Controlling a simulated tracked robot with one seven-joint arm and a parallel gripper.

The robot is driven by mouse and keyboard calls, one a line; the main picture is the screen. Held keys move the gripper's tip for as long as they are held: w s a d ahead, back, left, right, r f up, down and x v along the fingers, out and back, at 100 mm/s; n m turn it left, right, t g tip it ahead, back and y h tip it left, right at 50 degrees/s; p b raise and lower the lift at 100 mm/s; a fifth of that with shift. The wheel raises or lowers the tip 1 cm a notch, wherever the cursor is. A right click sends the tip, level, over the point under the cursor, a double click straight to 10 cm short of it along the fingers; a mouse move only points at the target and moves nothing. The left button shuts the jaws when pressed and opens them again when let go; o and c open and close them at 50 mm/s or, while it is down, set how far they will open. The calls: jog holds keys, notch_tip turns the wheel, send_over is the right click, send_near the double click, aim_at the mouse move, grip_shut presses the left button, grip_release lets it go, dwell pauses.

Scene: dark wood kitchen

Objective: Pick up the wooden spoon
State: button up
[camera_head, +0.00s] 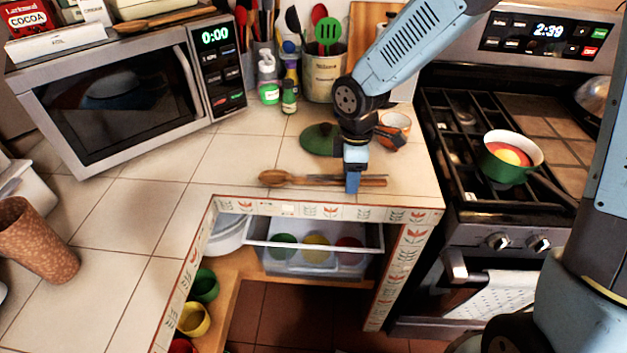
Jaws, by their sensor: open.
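The wooden spoon (274,178) lies on the tiled counter near its front edge, with its bowl at the left and its handle running right. My gripper (353,187) points down over the handle's right part, close to it. Its fingers cover a piece of the handle, and I cannot tell whether they touch it. The gripper is open. The handle shows again to the right of the fingers.
A green lid (318,139) and an orange-white cup (396,124) sit close behind my gripper. A microwave (120,95) stands at the left, a utensil crock (324,75) at the back. The stove (480,225) is at the right. The left counter is mostly clear.

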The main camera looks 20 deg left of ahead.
jog(key=shift+c, duration=0.5)
grip_shut()
